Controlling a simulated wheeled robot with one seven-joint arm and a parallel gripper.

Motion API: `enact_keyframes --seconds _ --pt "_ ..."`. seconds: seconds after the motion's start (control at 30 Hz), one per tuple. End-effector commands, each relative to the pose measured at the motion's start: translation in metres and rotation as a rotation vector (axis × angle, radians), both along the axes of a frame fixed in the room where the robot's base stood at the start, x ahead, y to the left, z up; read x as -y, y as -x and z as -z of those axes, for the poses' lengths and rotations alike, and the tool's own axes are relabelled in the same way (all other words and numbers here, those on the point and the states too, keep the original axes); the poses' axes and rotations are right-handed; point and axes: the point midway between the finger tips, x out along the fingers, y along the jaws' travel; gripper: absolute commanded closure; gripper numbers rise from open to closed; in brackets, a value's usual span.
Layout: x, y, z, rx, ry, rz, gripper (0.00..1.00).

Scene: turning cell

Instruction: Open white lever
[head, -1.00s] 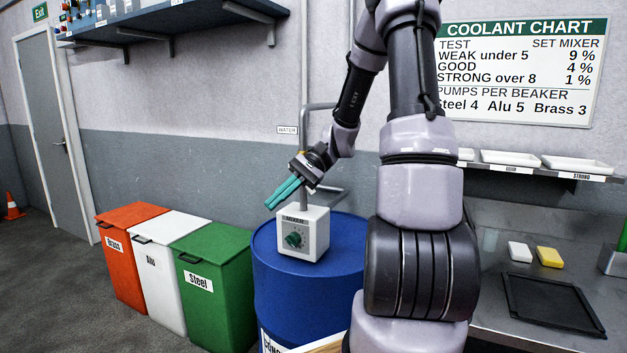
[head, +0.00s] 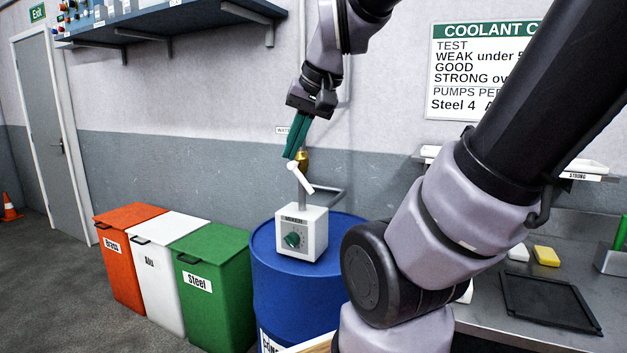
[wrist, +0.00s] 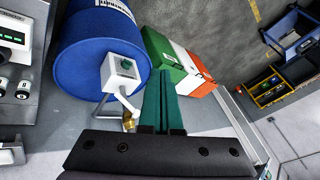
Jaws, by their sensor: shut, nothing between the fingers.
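The white lever (head: 299,178) slants down to the right, in front of the pipe below a brass valve (head: 302,158) above the mixer box. My gripper (head: 290,157) is shut, its green fingers together and empty. It points down beside the brass valve, with its tips just above and left of the lever's upper end. I cannot tell whether they touch. In the wrist view my gripper (wrist: 167,72) is also shut, with the brass valve (wrist: 129,122) left of the fingers.
The white mixer box (head: 301,232) with a green knob stands on a blue drum (head: 272,285). Green (head: 213,285), white and orange bins stand to the left. The wall is close behind the pipe. A steel counter (head: 480,318) with a black tray lies to the right.

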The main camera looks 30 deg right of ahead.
Motion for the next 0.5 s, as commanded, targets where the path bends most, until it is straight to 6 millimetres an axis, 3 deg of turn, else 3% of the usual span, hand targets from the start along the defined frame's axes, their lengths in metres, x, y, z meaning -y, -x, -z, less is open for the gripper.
enact_keyframes --seconds 0.3,0.5 --pt "0.005 0.014 -0.02 0.133 0.015 0.0 1.0" --pt "0.012 -0.002 -0.016 0.045 -0.057 0.111 1.0"
